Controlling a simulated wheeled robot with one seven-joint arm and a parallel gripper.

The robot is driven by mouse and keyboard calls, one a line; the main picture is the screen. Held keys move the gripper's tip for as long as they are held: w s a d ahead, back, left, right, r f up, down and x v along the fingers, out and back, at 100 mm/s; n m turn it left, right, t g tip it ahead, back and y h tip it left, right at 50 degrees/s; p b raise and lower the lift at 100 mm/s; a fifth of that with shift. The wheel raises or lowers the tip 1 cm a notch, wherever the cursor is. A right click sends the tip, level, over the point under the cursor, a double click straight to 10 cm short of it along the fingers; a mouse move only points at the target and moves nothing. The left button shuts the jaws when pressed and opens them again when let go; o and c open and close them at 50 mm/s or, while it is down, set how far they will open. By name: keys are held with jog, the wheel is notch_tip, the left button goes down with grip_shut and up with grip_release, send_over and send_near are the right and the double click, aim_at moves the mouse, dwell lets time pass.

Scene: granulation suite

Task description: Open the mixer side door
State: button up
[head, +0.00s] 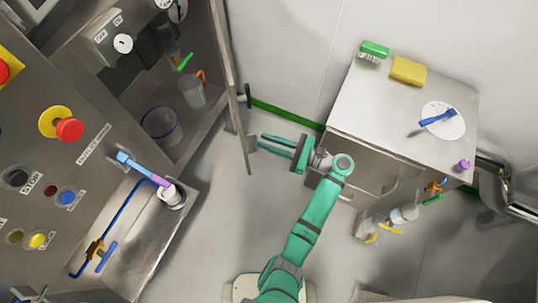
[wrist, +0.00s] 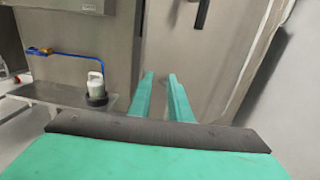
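The mixer side door (head: 224,60) is a tall grey panel seen nearly edge-on in the head view, right of a recess holding vessels. I cannot tell how far it stands open. A black handle (head: 247,96) sticks out from its right face; it also shows at the top of the wrist view (wrist: 203,12). My gripper (head: 260,143) points left with its green fingers apart and nothing between them. Its tips are close to the door's lower end, below the handle in the head view; I cannot tell whether they touch the panel. In the wrist view my gripper (wrist: 161,76) faces a grey panel.
A control panel (head: 50,150) with buttons stands left, above a steel ledge (head: 150,245) with a blue hose (head: 108,222). A steel cabinet (head: 380,110) stands right, bearing a green brush (head: 374,50) and yellow sponge (head: 408,71). Floor is clear between them.

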jog(key=s+r, duration=0.3)
jog(key=s, duration=0.3)
jog(key=shift+s, duration=0.3)
